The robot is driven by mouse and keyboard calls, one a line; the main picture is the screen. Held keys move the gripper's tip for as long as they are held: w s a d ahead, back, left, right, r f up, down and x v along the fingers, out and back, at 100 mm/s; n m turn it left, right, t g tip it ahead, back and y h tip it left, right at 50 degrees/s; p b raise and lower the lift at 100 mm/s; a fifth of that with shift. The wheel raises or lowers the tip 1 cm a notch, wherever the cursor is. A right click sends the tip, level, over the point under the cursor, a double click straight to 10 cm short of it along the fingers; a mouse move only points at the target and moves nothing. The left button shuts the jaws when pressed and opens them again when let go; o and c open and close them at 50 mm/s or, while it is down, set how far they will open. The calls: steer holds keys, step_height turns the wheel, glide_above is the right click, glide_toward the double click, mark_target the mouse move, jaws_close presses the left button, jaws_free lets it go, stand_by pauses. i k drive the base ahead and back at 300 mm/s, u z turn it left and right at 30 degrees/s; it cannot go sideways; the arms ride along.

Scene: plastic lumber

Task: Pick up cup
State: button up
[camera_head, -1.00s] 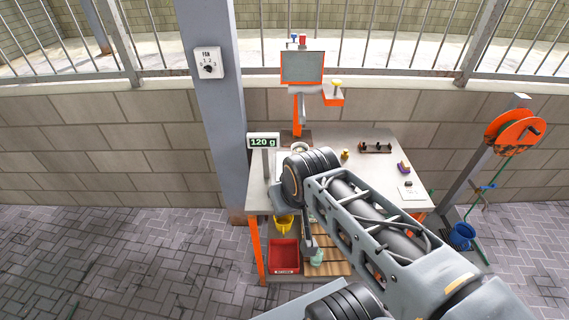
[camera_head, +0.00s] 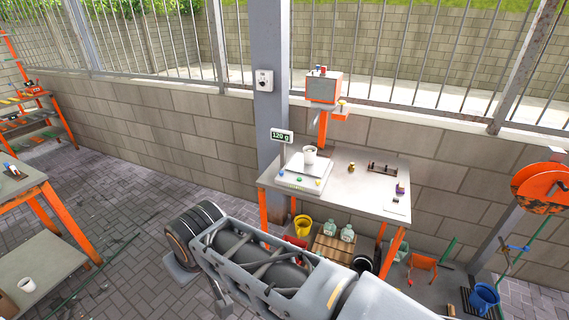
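A white cup (camera_head: 310,154) stands upright on the scale (camera_head: 303,172) on the grey workbench, and the scale's display (camera_head: 282,136) reads 120 g. A second white cup (camera_head: 27,284) stands on the lower shelf of a table at the far left. My arm reaches across the bottom middle of the view, in front of and below the bench, apart from both cups. I cannot make out my gripper's fingers in this view. Nothing is seen held.
The workbench (camera_head: 345,196) also carries a small rack (camera_head: 383,169) and small items at its right. Under it are a yellow bucket (camera_head: 303,226), jugs and a wooden pallet. A grey post (camera_head: 270,100) stands behind its left end. Paved floor lies open at left.

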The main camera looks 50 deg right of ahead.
mark_target(310, 155)
steer(key=z, duration=0.1)
steer(key=i, duration=0.95)
steer(key=z, duration=0.65)
steer(key=i, duration=0.95)
steer(key=z, duration=1.5)
steer(key=i, duration=0.6)
steer(key=z, duration=0.6)
